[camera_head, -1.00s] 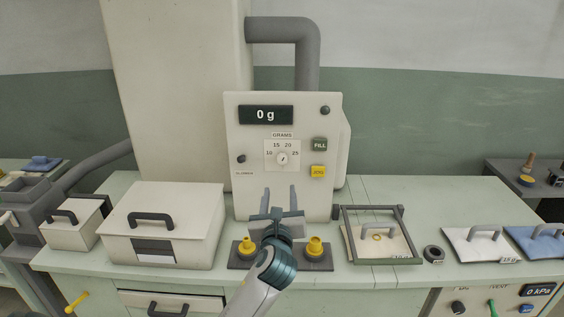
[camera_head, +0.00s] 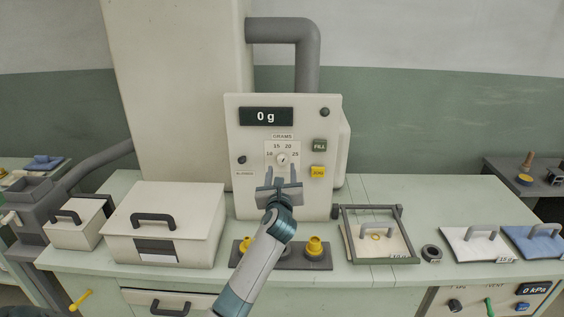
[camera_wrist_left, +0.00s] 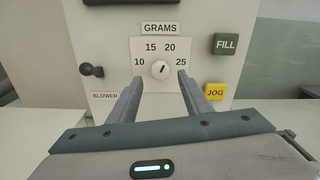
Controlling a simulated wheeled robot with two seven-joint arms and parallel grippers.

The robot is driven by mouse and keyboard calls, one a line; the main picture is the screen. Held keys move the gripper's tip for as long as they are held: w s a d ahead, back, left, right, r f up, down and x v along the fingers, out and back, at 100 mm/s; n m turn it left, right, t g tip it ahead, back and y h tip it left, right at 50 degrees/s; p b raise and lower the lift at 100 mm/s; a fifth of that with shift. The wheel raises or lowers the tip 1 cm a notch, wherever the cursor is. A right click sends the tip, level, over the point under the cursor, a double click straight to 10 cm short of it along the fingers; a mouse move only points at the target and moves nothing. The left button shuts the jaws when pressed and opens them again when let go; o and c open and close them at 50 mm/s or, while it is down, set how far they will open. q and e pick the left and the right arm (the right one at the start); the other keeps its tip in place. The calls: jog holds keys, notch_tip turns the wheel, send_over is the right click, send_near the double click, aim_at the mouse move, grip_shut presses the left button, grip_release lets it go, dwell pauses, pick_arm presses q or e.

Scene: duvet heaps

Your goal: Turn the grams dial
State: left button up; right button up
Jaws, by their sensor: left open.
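The grams dial (camera_head: 282,158) is a small round white knob on the front of the upright cream machine, ringed by the marks 10, 15, 20 and 25. In the left wrist view the dial (camera_wrist_left: 160,69) has a dark pointer line slanting up and right, toward the 20 to 25 side. My left gripper (camera_head: 280,172) is open in front of the panel. Its two fingers (camera_wrist_left: 155,88) point at the panel, one to each side below the dial, apart from it. The display (camera_head: 266,116) reads 0 g. My right gripper is not in view.
The green FILL button (camera_head: 319,145) and yellow JOG button (camera_head: 318,172) sit right of the dial. A black BLOWER knob (camera_wrist_left: 91,70) is at left. Yellow fittings (camera_head: 314,246) on a dark base stand below. A lidded box (camera_head: 165,218) and a framed tray (camera_head: 411,243) flank them.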

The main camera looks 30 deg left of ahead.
aim_at(282, 163)
pick_arm(q)
jog(key=shift+p+x, duration=0.35)
jog(key=shift+x, duration=2.15)
jog(key=c, duration=1.1)
